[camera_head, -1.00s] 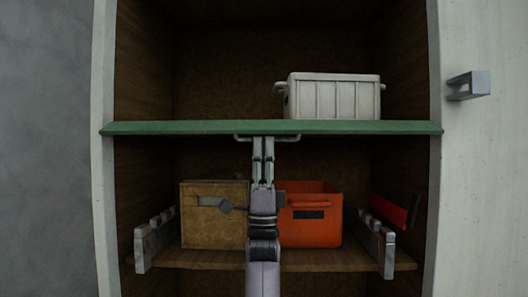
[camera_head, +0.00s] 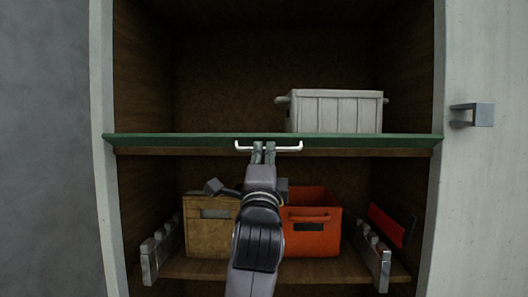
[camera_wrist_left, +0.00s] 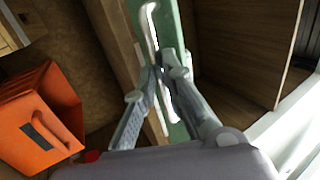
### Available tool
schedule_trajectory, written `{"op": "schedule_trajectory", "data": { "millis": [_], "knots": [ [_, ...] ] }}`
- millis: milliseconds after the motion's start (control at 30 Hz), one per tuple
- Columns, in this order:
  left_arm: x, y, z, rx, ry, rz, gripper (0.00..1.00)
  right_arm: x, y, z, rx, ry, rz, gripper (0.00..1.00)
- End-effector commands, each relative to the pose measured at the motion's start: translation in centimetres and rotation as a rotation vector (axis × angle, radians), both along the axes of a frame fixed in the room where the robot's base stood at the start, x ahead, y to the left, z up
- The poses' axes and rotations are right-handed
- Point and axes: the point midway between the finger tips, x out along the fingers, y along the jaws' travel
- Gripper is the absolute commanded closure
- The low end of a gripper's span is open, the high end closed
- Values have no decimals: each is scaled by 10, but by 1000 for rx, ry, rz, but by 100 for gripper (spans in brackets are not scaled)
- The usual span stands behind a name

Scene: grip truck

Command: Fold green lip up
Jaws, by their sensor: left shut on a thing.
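The green lip (camera_head: 350,141) runs along the front edge of the upper shelf, across the whole cabinet opening. A white bar handle (camera_head: 290,149) is fixed at its middle. My left gripper (camera_head: 263,153) reaches up from below and is shut on the handle. In the left wrist view, the fingers (camera_wrist_left: 168,75) close around the handle (camera_wrist_left: 151,30), with the green lip (camera_wrist_left: 170,55) right behind it. The fingertips partly hide the handle's middle. My right gripper shows in neither view.
A white crate (camera_head: 335,112) stands on the upper shelf, right of centre. Below are a tan box (camera_head: 207,241), an orange bin (camera_head: 311,240) and grey notched racks (camera_head: 375,258) at both sides. A door handle (camera_head: 471,115) juts out at the right.

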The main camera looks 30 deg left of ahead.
Motion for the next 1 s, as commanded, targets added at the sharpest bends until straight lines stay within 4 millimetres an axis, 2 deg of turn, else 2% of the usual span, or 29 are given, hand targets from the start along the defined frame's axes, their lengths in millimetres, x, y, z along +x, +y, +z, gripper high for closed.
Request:
{"op": "schedule_trajectory", "data": {
  "millis": [33, 400, 1000],
  "knots": [
    [-3, 0, 8, -21, 28, 1, 100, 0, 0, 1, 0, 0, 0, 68],
    [0, 1, 29, -208, 333, 1, 100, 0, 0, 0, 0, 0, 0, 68],
    [15, 8, 55, -483, 788, -3, 100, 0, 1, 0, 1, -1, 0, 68]
  ]
}}
